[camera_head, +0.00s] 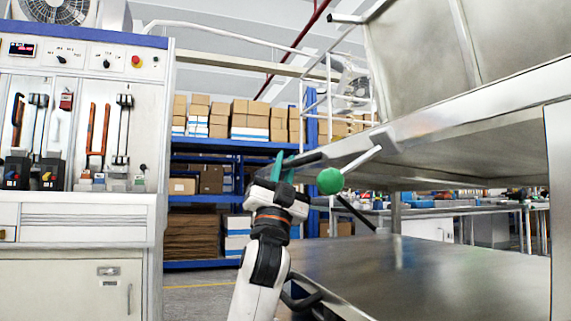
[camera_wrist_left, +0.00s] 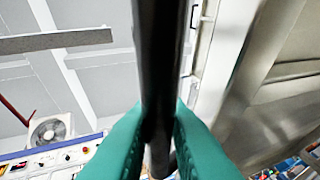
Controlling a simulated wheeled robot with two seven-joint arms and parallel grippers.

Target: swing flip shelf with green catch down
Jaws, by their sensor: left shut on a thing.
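The flip shelf (camera_head: 460,150) is a large metal panel at the right of the head view, slanting upward with its underside showing. The green catch (camera_head: 330,181) is a round knob on a pale rod near the shelf's left end. My left gripper (camera_head: 281,166) is just left of the knob, with its teal fingers closed around a dark bar handle (camera_head: 308,159) by the shelf's edge. In the left wrist view the dark bar (camera_wrist_left: 160,75) runs between both teal fingers. The fingers hide part of the bar. My right gripper is not in view.
A smooth metal worktop (camera_head: 420,275) lies below the raised shelf, with open space between them. A breaker test cabinet (camera_head: 80,220) stands at the left. Blue racks with cardboard boxes (camera_head: 240,120) stand behind. A metal panel (camera_head: 450,45) rises above the shelf.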

